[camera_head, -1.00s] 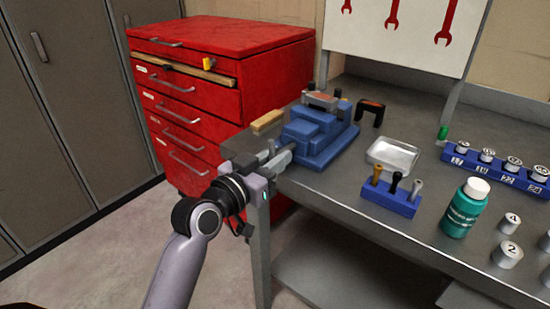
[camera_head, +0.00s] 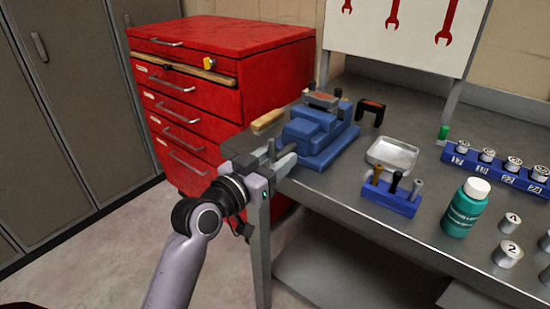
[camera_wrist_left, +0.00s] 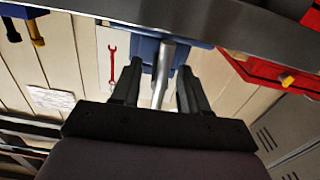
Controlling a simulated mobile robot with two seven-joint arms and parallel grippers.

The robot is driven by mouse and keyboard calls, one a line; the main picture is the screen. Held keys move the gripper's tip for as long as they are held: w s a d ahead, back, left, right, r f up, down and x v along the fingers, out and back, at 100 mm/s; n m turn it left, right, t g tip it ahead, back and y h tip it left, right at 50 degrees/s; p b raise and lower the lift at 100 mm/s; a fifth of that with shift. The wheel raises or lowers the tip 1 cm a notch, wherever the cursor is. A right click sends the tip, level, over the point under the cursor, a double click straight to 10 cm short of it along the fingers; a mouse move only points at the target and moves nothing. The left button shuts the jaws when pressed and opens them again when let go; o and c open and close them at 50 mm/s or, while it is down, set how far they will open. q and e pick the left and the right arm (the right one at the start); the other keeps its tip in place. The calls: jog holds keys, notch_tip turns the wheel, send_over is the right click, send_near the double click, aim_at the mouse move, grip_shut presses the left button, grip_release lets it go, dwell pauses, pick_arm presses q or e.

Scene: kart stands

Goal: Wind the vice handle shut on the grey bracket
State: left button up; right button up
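The blue vice (camera_head: 318,140) stands at the left end of the bench. A grey piece with a reddish-brown top (camera_head: 322,99), perhaps the bracket, sits at the top of the vice; I cannot tell how tightly the jaws meet it. My left gripper (camera_head: 279,158) is at the vice's near left end, by the bench corner. In the left wrist view the silver handle bar (camera_wrist_left: 162,72) runs between the two fingers of my left gripper (camera_wrist_left: 157,88), with a gap on each side. The fingers are open. My right gripper is not in view.
A red drawer cabinet (camera_head: 220,75) stands behind the bench's left end. A metal tray (camera_head: 392,153), a blue tool holder (camera_head: 391,196) and a green bottle (camera_head: 466,210) stand to the right. A dark arched piece (camera_head: 371,111) stands right of the vice.

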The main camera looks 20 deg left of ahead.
pick_arm(q)
jog(key=shift+s, duration=0.1)
jog(key=shift+v, duration=3.5)
